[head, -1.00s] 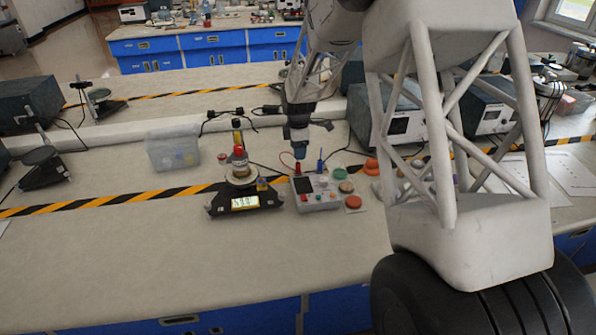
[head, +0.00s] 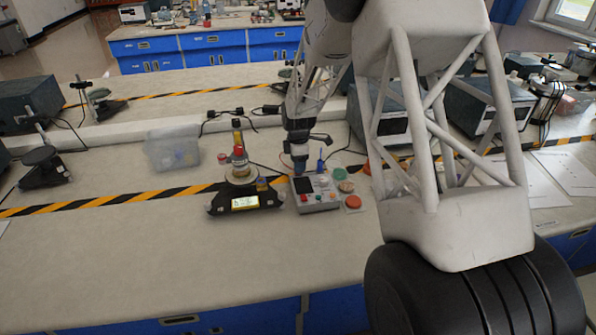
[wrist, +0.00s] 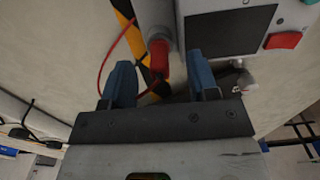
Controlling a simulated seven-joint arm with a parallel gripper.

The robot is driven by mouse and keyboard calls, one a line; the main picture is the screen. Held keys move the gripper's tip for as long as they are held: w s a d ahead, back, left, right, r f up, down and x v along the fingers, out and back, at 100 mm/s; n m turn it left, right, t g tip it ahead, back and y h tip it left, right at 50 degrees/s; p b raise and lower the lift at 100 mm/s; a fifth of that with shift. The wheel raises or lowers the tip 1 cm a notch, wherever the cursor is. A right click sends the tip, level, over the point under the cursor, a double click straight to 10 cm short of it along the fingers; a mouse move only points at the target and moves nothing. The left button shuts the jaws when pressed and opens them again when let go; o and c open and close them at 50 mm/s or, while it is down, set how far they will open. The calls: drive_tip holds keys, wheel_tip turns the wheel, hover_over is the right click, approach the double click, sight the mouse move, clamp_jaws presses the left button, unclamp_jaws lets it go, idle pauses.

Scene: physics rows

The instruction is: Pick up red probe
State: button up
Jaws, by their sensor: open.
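The red probe (wrist: 160,56) shows in the wrist view between my two blue fingertips, with a grey cylindrical part at its far end and a red wire beside it. My gripper (wrist: 160,80) is open, with one finger on each side of the probe and gaps visible. In the head view my gripper (head: 299,164) points down at the left back of the grey instrument box (head: 320,204) and hides the red probe. A blue probe (head: 321,164) stands upright at the back of the same box.
A black scale (head: 218,206) with a lit display and stacked items stands left of the box. A clear bin (head: 158,153) is further left. A red-orange round piece (head: 353,202) lies right of the box. The front of the bench is clear.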

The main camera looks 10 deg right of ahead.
drive_tip(key=shift+f, duration=1.2)
clamp_jaws()
drive_tip(key=shift+r, duration=0.15)
drive_tip(key=shift+r, duration=0.7)
wheel_tip(320, 180, up, 2)
drive_tip(key=shift+r, duration=0.1)
drive_tip(key=s, duration=1)
drive_tip(key=s+r, duration=0.1)
drive_tip(key=s, duration=0.5)
drive_tip(key=shift+d+r, duration=0.1)
